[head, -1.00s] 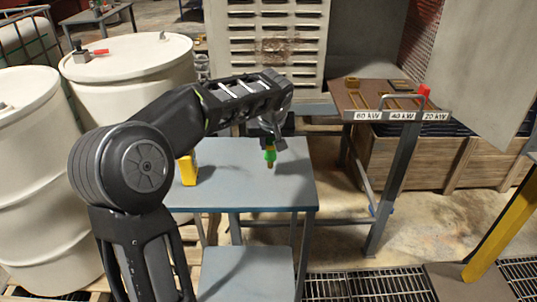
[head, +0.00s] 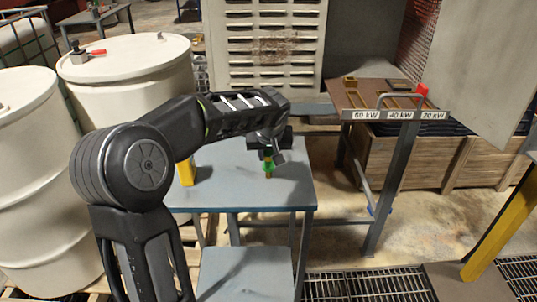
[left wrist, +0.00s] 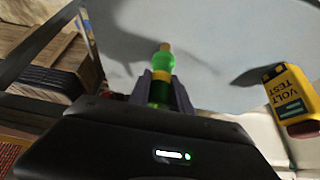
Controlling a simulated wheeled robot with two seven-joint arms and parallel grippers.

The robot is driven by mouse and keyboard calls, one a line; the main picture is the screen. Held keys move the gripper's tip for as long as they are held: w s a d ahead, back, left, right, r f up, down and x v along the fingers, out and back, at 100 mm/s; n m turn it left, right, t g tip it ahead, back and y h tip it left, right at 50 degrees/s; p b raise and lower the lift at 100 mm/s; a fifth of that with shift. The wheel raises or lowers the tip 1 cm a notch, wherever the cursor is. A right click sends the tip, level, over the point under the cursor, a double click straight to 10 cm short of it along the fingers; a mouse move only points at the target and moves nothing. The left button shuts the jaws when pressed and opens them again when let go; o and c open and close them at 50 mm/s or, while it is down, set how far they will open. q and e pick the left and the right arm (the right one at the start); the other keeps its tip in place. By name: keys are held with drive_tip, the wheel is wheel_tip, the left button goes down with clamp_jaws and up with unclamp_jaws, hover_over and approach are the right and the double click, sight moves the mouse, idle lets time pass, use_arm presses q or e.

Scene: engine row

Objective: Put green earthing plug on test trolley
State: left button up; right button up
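The green earthing plug (head: 268,165), with a brass tip and a yellow band, is held upright by my left gripper (head: 270,152), tip down over the blue-grey top of the trolley (head: 235,165). In the left wrist view the plug (left wrist: 162,64) sits between the two fingers of my left gripper (left wrist: 160,88), which are shut on it. The tip is at or just above the trolley top; I cannot tell whether it touches. My right gripper is not in view.
A yellow volt tester (head: 187,170) stands on the trolley left of the plug; it also shows in the left wrist view (left wrist: 292,98). White drums (head: 128,85) stand at the left. A rack labelled in kW (head: 400,115) stands right of the trolley. The trolley top's right part is clear.

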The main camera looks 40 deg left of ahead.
use_arm(q)
drive_tip(key=o, duration=0.4)
drive_tip(key=shift+o, duration=0.2)
drive_tip(key=shift+r, duration=0.15)
drive_tip(key=v, duration=1.2)
